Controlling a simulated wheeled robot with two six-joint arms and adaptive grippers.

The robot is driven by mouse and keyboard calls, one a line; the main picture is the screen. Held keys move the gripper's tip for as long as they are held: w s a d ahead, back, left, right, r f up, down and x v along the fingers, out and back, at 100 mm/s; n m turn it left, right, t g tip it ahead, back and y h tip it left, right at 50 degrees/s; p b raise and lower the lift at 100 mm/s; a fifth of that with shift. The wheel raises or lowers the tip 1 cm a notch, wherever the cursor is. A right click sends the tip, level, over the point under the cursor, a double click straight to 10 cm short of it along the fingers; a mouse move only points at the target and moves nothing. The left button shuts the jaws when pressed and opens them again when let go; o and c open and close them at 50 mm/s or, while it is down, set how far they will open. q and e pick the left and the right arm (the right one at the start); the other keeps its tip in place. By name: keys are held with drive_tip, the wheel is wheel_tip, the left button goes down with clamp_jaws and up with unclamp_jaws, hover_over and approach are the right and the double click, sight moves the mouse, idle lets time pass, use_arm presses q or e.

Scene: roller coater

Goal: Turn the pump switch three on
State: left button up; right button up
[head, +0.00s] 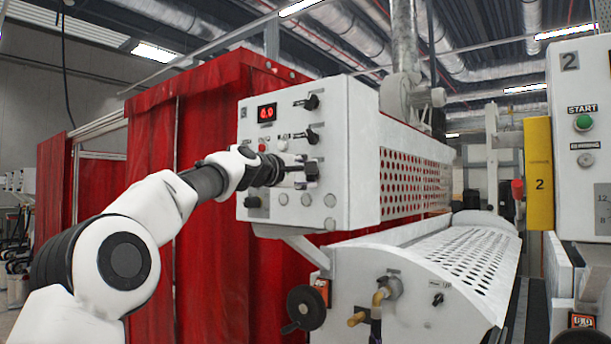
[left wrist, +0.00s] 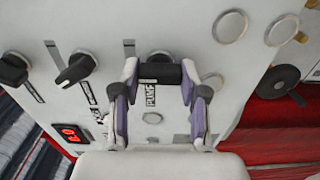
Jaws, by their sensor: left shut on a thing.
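The white control panel (head: 247,150) carries three dark rotary switches in a column, the upper (head: 311,102), the middle (head: 312,135) and the lowest, which my left gripper (head: 303,171) largely hides in the head view. In the left wrist view, my left gripper (left wrist: 160,78) has its two fingers on either side of the lowest dark switch (left wrist: 160,73), shut on it. A label with the word PUMP stands beside this switch. The upper (left wrist: 13,68) and middle (left wrist: 75,70) switches are free to the left there. My right gripper is not in view.
A red digital display (head: 267,112) sits at the panel's upper left. Round caps (head: 306,199) line its lower part. Red curtains (head: 205,200) hang behind my left arm. A perforated white cover (head: 470,255) and a handwheel (head: 306,307) are below right.

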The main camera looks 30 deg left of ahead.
use_arm(q)
drive_tip(key=m, duration=0.4)
drive_tip(key=shift+d+f+m+b, duration=0.1)
drive_tip(key=shift+f+m+b, duration=0.05)
drive_tip(key=shift+m+b, duration=0.15)
drive_tip(key=shift+w+f+m, duration=0.1)
drive_tip(key=shift+m, duration=0.4)
drive_tip(key=shift+d+f, duration=0.1)
drive_tip(key=o, duration=1.1)
drive_tip(key=shift+o, duration=0.2)
drive_tip(key=shift+w+d, duration=0.1)
drive_tip(key=shift+d, duration=0.05)
drive_tip(key=s, duration=0.7)
drive_tip(key=shift+s+a, duration=0.15)
drive_tip(key=shift+a, duration=0.1)
